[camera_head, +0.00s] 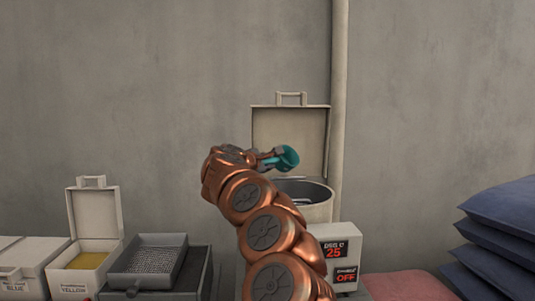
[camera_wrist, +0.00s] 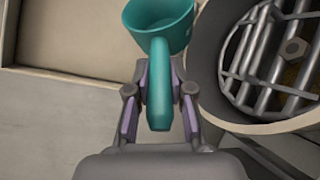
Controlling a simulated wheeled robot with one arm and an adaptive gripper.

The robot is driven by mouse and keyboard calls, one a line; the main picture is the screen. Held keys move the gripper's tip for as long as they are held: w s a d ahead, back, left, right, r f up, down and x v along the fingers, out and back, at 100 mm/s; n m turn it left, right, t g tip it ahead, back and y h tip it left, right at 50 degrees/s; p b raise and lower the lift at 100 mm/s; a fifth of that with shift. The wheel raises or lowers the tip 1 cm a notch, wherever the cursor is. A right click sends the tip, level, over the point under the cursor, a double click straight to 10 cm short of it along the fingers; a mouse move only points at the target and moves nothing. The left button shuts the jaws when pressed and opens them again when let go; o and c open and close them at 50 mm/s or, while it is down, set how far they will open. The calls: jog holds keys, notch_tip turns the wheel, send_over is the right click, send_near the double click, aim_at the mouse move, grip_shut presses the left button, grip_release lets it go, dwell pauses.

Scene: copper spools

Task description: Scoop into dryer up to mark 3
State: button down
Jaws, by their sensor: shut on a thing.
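A teal scoop (camera_wrist: 160,20) is held by its handle in my gripper (camera_wrist: 158,95) in the wrist view. The fingers are shut on the handle from both sides. In the head view the scoop (camera_head: 286,157) is above and a little left of the dryer's opening, in front of its raised lid (camera_head: 290,130). The dryer (camera_head: 318,208) is a cream drum with its lid open. The wrist view shows its rim (camera_wrist: 210,75) and metal bars inside, with a little yellowish material below them. I cannot see what is in the scoop, and mark 3 does not show.
The dryer's control box (camera_head: 336,255) reads 25 and OFF. At left are an open YELLOW bin (camera_head: 97,215) with yellow material, a closed BLUE bin (camera_head: 28,262) and a dark tray (camera_head: 150,275) of grey grains. Dark blue sacks (camera_head: 500,240) are stacked at right.

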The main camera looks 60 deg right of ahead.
jog(key=n+p, duration=0.1)
jog(key=p, duration=0.2)
jog(key=r+n+g+p, duration=0.1)
jog(key=p, duration=0.2)
jog(key=shift+w+n+y, duration=0.3)
jog(key=shift+n+y, duration=0.1)
notch_tip(320, 180, down, 2)
jog(key=n+g+p, duration=0.1)
jog(key=n+p, duration=0.1)
jog(key=p, duration=0.1)
jog(key=n+g+y+p, duration=0.1)
jog(key=n+p, duration=0.1)
jog(key=p, duration=0.2)
jog(key=shift+s+g, duration=0.15)
jog(key=shift+g, duration=0.25)
jog(key=shift+r+p, duration=0.5)
jog(key=shift+r, duration=1.4)
